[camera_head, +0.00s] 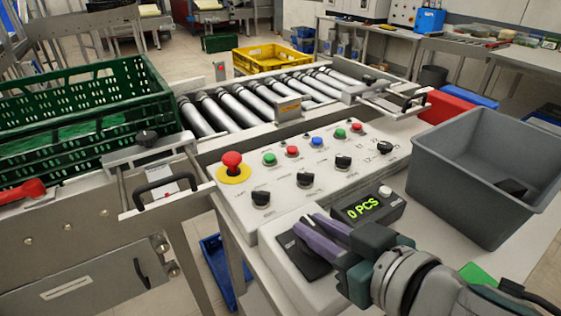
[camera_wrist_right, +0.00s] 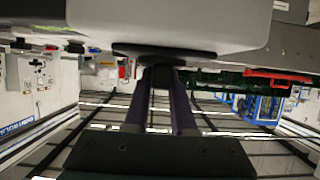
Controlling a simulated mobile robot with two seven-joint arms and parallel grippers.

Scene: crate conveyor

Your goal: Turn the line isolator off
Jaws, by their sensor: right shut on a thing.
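My right gripper (camera_head: 318,230), with purple fingers, reaches in from the lower right over a black plate (camera_head: 303,258) on the near end of the white control console. In the right wrist view, the fingers (camera_wrist_right: 160,85) are close together and meet a dark round knob (camera_wrist_right: 165,52) on a pale housing. They are shut on this knob. In the head view the fingers hide the knob, so its turn position cannot be told. No readable label confirms which control is the line isolator. My left gripper is out of view.
The console (camera_head: 270,218) has a red emergency button (camera_head: 232,162), coloured buttons and black selector knobs. A counter (camera_head: 367,207) reading "0 PCS" stands close beside the fingers. A grey bin (camera_head: 490,150) is at the right, a green crate (camera_head: 75,150) at the left, rollers (camera_head: 260,100) behind.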

